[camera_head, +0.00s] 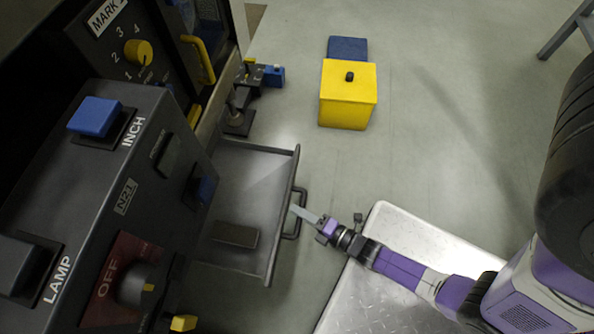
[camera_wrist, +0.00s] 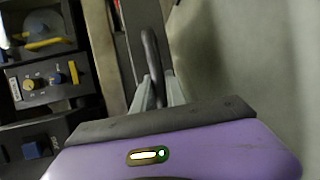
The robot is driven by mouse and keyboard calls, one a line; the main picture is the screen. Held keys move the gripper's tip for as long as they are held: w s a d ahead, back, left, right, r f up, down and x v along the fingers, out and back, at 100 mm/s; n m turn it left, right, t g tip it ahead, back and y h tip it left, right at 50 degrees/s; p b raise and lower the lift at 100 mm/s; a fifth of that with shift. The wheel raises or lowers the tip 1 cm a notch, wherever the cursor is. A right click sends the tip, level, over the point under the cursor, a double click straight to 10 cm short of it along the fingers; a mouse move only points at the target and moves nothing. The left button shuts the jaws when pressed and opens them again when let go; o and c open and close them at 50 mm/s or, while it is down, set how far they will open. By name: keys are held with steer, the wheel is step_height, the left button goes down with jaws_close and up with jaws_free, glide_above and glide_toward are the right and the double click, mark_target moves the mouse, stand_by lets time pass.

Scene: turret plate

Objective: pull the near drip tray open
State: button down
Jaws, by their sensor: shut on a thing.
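The near drip tray (camera_head: 262,166) is a grey, shallow tray that stands out from the dark machine in the head view. A small dark block (camera_head: 235,235) lies in it. Its dark bar handle (camera_head: 300,212) is on the tray's right side. My gripper (camera_head: 300,211) is at this handle, coming from the right. In the wrist view the handle (camera_wrist: 150,60) runs down between my two fingers (camera_wrist: 160,92), which are shut on it. The tips are partly hidden behind the handle.
The machine's control panel (camera_head: 140,180) with knobs and buttons fills the left. A yellow box (camera_head: 347,95) with a blue piece (camera_head: 348,48) behind it stands on the floor. A metal plate platform (camera_head: 400,225) lies under my arm.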

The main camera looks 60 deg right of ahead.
steer(key=c, duration=1.6)
jaws_free()
steer(key=shift+c, duration=0.2)
steer(key=p+v, duration=0.1)
steer(key=v, duration=0.6)
steer(key=shift+s+p, duration=0.3)
steer(key=shift+s, duration=0.1)
